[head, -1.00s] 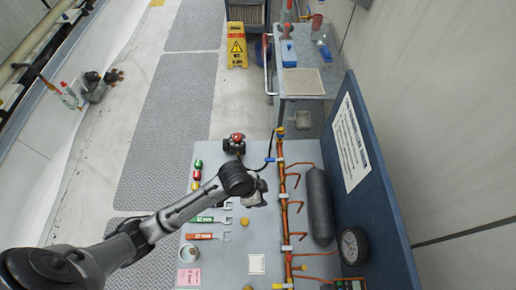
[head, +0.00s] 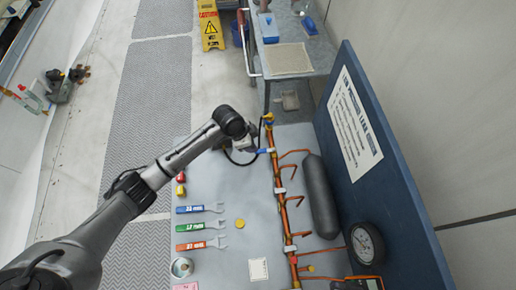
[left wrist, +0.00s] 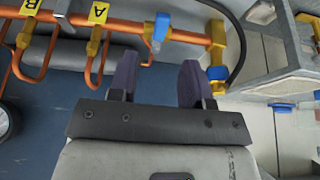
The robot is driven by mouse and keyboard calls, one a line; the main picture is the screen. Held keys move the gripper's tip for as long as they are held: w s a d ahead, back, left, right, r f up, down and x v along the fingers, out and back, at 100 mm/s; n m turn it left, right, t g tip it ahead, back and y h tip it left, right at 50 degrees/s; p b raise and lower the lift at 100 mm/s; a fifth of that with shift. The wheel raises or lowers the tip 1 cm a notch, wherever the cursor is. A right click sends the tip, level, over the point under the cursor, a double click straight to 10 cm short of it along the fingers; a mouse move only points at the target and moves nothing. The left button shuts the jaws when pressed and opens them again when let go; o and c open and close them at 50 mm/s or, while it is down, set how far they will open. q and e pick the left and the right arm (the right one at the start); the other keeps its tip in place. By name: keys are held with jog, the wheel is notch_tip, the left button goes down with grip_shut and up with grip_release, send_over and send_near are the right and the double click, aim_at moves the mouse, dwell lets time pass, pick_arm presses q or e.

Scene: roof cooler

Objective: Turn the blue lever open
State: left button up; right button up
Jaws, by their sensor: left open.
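The blue lever (left wrist: 160,30) sits on the orange copper pipe (left wrist: 110,22) in the left wrist view. In the head view the lever (head: 265,151) shows as a small blue bar at the left of the pipe, towards its far end. My left gripper (left wrist: 158,78) is open, with nothing between its two dark fingers. The lever shows just beyond the fingertips, roughly in line with the gap and apart from them. In the head view my left gripper (head: 245,143) is beside the lever, its fingers mostly hidden by the wrist. My right gripper is not in view.
A yellow fitting (left wrist: 217,38) with a blue part (left wrist: 217,73) ends the pipe. Yellow tags (left wrist: 97,13) hang along it. A grey cylinder (head: 320,195) and blue board (head: 375,160) stand right of the pipe. Several wrenches (head: 200,227) lie on the bench.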

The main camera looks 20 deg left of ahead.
aim_at(265, 151)
pick_arm(q)
jog(key=shift+b+x, duration=0.3)
jog(key=shift+x, duration=3.2)
jog(key=shift+a, duration=0.1)
grip_shut()
